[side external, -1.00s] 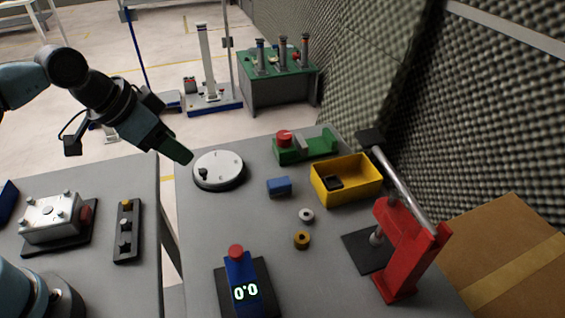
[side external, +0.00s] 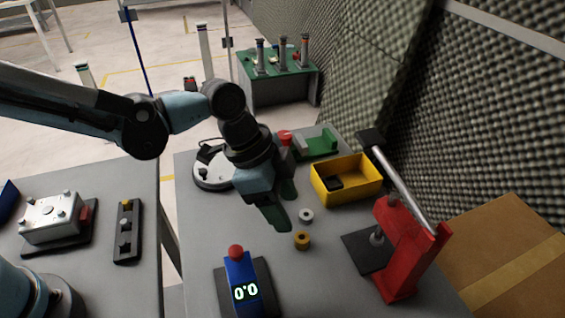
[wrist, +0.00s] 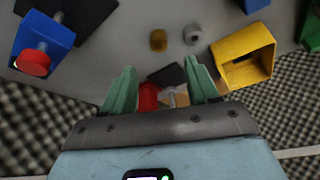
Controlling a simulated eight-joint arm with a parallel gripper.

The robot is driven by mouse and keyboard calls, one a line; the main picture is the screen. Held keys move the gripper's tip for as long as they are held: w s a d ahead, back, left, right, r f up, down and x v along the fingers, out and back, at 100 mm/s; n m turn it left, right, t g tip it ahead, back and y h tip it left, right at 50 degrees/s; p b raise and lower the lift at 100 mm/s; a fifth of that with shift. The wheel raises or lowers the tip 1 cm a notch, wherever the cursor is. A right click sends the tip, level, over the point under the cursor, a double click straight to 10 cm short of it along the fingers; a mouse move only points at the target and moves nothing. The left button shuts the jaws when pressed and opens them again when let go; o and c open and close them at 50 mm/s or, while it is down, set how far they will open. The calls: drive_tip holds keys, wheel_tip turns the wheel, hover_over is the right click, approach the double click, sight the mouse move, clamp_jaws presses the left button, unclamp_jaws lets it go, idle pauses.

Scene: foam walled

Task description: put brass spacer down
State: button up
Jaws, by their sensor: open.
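The brass spacer (side external: 302,240) lies on the grey table, beside and in front of a silver spacer (side external: 306,215). In the wrist view the brass spacer (wrist: 158,40) is beyond my fingertips, with the silver spacer (wrist: 193,35) to its right. My gripper (side external: 284,207) is over the table, left of both spacers in the side view. In the wrist view its two green fingers (wrist: 160,70) are spread apart with nothing held between them.
A yellow bin (side external: 345,195) with a dark item inside stands behind the spacers. A red lever press (side external: 402,255) is at right. A blue device with a red button (side external: 241,278) stands in front. A round white plate (side external: 210,174) is partly behind my gripper.

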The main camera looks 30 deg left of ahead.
sight(301, 237)
drive_tip(key=shift+x, duration=4)
drive_tip(key=shift+s+a, duration=0.1)
drive_tip(key=shift+s, duration=0.05)
clamp_jaws()
